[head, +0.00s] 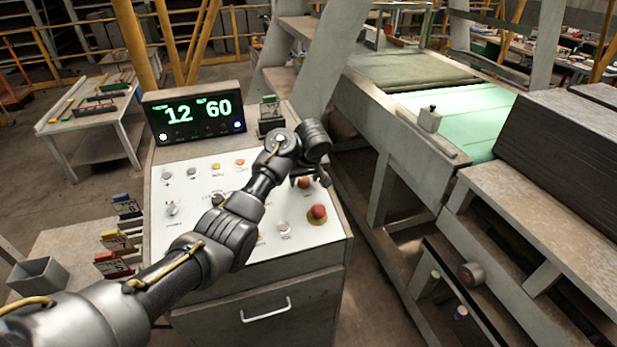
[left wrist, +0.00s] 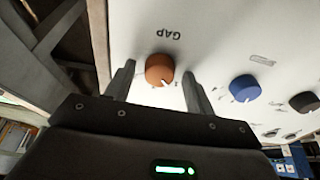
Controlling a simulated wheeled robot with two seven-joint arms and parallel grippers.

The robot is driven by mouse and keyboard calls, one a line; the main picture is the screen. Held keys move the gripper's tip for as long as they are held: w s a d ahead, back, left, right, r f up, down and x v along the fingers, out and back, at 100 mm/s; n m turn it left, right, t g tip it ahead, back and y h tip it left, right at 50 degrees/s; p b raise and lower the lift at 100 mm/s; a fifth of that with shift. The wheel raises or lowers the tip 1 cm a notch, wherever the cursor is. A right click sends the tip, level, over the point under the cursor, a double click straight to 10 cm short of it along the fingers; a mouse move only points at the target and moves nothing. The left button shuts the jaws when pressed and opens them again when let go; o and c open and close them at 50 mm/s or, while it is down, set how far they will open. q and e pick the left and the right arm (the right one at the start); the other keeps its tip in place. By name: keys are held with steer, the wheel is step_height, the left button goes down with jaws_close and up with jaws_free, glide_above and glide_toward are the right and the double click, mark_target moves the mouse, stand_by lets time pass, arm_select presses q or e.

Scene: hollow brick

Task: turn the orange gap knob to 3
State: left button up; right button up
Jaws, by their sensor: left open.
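The orange gap knob (left wrist: 160,67) sits on the white panel under the upside-down word GAP in the left wrist view. Its white pointer mark faces the lower right there; its scale numbers are not readable. In the head view the orange knob (head: 305,183) is partly hidden by my left gripper. My left gripper (head: 307,178) is over the right part of the panel. In the left wrist view its open fingers (left wrist: 157,72) stand on either side of the knob, with a visible gap at the right finger. I cannot tell whether the left finger touches. My right gripper is not in view.
A red mushroom button (head: 318,212) stands close in front of the orange knob. A blue knob (left wrist: 244,88) and a dark knob (left wrist: 304,102) lie to the right in the wrist view. The display (head: 196,112) reads 12 and 60. A conveyor frame (head: 400,110) stands right of the console.

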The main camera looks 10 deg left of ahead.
arm_select(q)
steer(key=shift+w, duration=0.1)
steer(key=c, duration=0.9)
steer(key=shift+c, duration=0.2)
steer(key=shift+m, duration=0.4)
steer(key=m, duration=0.4)
steer(key=shift+m+h, duration=0.3)
steer(key=m, duration=0.4)
steer(key=shift+m+h, duration=0.3)
steer(key=shift+m, duration=0.1)
steer(key=m, duration=0.5)
steer(key=shift+m+g+h, duration=0.3)
steer(key=shift+m, duration=2.2)
